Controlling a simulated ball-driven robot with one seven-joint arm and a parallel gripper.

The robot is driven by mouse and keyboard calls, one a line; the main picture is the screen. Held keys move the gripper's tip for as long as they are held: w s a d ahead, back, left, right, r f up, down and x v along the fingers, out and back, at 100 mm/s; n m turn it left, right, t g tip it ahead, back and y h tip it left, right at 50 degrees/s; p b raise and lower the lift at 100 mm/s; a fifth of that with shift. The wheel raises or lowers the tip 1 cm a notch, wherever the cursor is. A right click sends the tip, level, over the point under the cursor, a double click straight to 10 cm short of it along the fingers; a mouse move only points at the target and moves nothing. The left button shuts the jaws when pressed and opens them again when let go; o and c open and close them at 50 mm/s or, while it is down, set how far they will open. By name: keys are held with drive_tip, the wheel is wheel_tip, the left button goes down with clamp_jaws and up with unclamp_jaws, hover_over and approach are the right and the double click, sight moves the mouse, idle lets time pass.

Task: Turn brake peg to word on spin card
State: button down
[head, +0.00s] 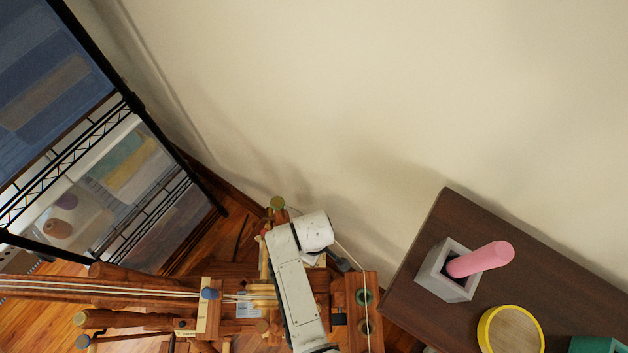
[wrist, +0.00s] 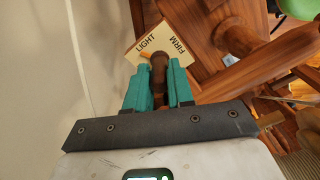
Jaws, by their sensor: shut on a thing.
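The brake peg (wrist: 159,76) is a dark brown turned wooden peg, seen end-on in the wrist view. My gripper (wrist: 158,70) has its teal fingers on either side of it and is shut on it. Behind the peg is the cream spin card (wrist: 163,36), with LIGHT printed on its left and FIRM on its right. A small orange strip, perhaps a pointer, shows at the peg's left, just below LIGHT. The fingers hide the peg's lower part. In the head view my white arm covers the peg and card.
The wooden spinning wheel (head: 120,292) fills the lower left of the head view, with cords running along it. A black wire rack (head: 150,125) stands left. A dark table (head: 450,215) at right holds a grey box (head: 434,283) with a pink rod (head: 481,259). The wall is close behind.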

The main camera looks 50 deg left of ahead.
drive_tip(key=c, duration=1)
unclamp_jaws()
wheel_tip(320, 180, up, 11)
drive_tip(key=shift+f+p, duration=0.1)
drive_tip(key=shift+p, duration=0.6)
